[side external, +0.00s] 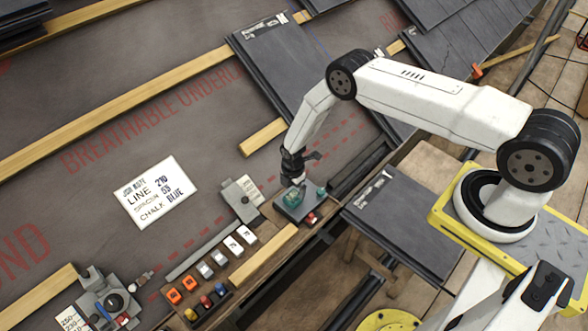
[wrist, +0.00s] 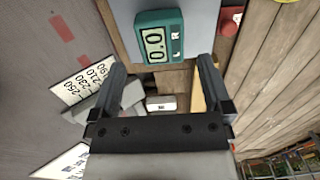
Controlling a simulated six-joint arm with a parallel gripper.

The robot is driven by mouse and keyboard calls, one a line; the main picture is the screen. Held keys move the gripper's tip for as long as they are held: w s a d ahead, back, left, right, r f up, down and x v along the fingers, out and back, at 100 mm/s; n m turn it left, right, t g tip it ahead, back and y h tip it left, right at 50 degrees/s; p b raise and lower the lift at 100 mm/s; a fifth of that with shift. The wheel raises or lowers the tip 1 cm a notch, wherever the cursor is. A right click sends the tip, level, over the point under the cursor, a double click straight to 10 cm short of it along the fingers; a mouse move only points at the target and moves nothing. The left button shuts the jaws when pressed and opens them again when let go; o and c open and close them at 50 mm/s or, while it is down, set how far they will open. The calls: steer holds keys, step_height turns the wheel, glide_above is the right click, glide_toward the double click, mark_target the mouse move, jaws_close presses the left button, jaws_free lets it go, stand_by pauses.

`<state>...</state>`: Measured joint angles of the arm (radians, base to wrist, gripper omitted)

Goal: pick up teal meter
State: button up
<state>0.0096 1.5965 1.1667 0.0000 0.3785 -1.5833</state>
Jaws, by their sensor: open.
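The teal meter (wrist: 160,38) has a pale display reading 0.0 and the letters L and R. It lies on a grey-blue plate (wrist: 205,14) in the wrist view, just beyond my fingertips. In the side external view the teal meter (side external: 294,197) sits on a dark plate, partly covered by my gripper (side external: 294,180), which is right above it. In the wrist view my gripper (wrist: 162,66) has its fingers wide apart with nothing held between them. Whether a finger touches the meter cannot be told.
A red button (side external: 311,219) sits close beside the plate. A grey block with a scale card (side external: 242,198) stands to the left. Several white, orange and coloured pieces (side external: 218,257) line the wooden ledge. A job note board (side external: 151,192) lies on the membrane. Slates (side external: 270,65) lie behind.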

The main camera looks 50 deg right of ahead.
mark_target(293, 196)
steer(key=shift+f, duration=0.1)
steer(key=shift+f, duration=2.5)
jaws_close()
steer(key=shift+r, duration=0.2)
